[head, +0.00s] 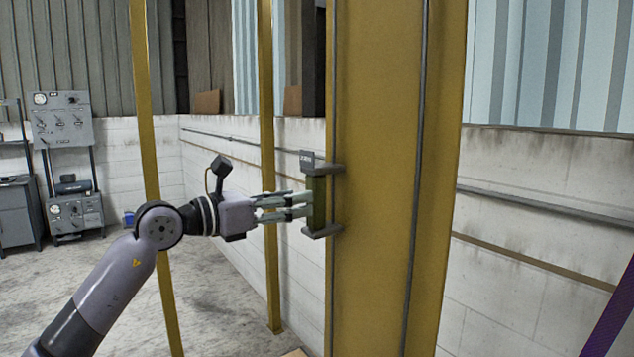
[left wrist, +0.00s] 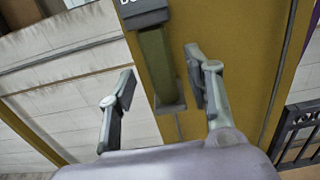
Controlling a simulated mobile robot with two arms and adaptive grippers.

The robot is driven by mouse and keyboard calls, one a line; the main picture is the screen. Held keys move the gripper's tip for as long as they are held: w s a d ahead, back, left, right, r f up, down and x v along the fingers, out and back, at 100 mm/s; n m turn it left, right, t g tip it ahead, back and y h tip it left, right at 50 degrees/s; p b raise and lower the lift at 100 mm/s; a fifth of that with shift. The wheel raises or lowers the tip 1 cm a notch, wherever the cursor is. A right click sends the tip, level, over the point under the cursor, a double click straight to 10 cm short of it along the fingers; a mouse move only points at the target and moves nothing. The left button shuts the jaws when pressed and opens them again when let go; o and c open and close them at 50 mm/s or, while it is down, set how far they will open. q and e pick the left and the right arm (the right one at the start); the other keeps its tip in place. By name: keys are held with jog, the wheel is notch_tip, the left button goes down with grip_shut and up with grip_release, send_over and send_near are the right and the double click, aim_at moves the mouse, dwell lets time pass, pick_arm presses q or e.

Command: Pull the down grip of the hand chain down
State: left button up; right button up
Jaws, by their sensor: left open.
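The down grip (head: 317,203) is an upright olive-green bar between two dark brackets on the left side of a wide yellow post. A dark label plate sits at its top. My left gripper (head: 302,206) reaches it from the left in the head view, with its fingertips at the bar. In the left wrist view the grip (left wrist: 157,62) runs down between the two spread fingers of my left gripper (left wrist: 160,92), which are open and apart from it. I cannot tell how deep the bar lies between the fingers. My right gripper is in neither view.
The wide yellow post (head: 385,180) stands right behind the grip, with thin dark lines running down it. Two slimmer yellow posts (head: 268,150) stand further left. A grey control cabinet (head: 62,120) is at the far left.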

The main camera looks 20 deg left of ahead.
aim_at(316, 196)
pick_arm(q)
jog(key=p+x, duration=0.1)
jog(key=x, duration=0.3)
jog(key=shift+w+d+r+p, duration=0.1)
jog(key=shift+w+p, duration=0.25)
jog(key=shift+w+d, duration=0.5)
jog(key=shift+d, duration=0.05)
jog(key=shift+c, duration=0.2)
jog(key=c, duration=1.1)
grip_shut()
